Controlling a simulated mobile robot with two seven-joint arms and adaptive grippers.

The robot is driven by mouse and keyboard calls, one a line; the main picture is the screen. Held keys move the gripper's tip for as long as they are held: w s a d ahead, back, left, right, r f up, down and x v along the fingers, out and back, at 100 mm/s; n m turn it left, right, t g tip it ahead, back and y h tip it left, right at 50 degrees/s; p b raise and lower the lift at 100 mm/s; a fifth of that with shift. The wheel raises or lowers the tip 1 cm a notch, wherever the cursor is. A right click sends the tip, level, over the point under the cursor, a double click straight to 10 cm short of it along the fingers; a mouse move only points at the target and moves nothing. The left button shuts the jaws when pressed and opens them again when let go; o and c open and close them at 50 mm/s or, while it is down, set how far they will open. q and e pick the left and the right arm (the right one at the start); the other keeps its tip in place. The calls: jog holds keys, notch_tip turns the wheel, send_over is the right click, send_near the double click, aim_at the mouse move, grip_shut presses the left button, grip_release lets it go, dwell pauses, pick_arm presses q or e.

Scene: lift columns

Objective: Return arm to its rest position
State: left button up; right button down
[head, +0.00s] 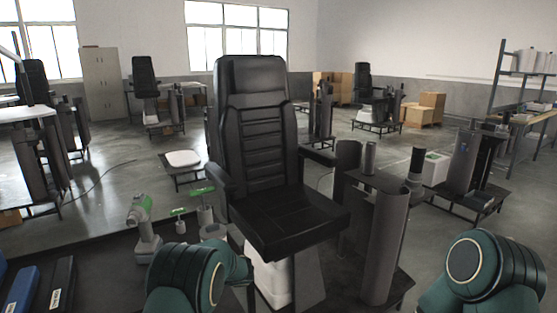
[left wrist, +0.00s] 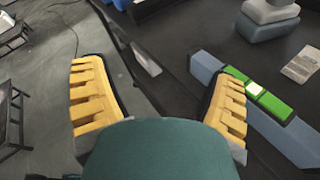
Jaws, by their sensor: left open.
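My left gripper (left wrist: 160,105) shows in the left wrist view with its two yellow ribbed fingers spread wide apart. It is open and nothing is between the fingers. The right finger is close to a blue-grey and green bar-shaped thing on the dark surface below; I cannot tell whether they touch. In the head view my left arm (head: 190,280) shows as a dark green joint at the bottom, and its gripper is hidden. My right arm (head: 485,270) shows at the bottom right; its gripper is out of view.
A black chair (head: 265,150) stands ahead, with dark lift columns (head: 385,245) at its right. A green-grey power tool (head: 144,225) stands left of it. Blue and black cases (head: 22,288) lie at the lower left. Open floor (head: 100,195) lies beyond.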

pick_arm(q)
notch_tip(320, 180, down, 5)
jog(key=w+a+m+t+h, duration=0.1)
jog(key=a+m+t, duration=0.15)
jog(key=m, duration=0.55)
jog(key=s+d+f+m+t+h, duration=0.25)
jog(key=f+m+h, duration=0.2)
jog(key=m, duration=0.45)
jog(key=s+d+f+m+t+h, duration=0.25)
jog(key=f+m, duration=0.35)
jog(key=m, duration=0.3)
jog(key=s+d+f+m+g+h, duration=0.1)
jog(key=s+d+m+g+h, duration=0.1)
jog(key=s+d+m, duration=0.3)
jog(key=s+d+f+m+g+h, duration=0.1)
jog(key=s+d+m+h, duration=0.4)
jog(key=s+m, duration=0.5)
jog(key=s+d+f+m+g+h, duration=0.1)
jog(key=s+d+m+g+h, duration=0.2)
jog(key=s+d+m, duration=0.3)
jog(key=s+m+h, duration=0.1)
jog(key=s, duration=0.4)
jog(key=shift+d, duration=0.2)
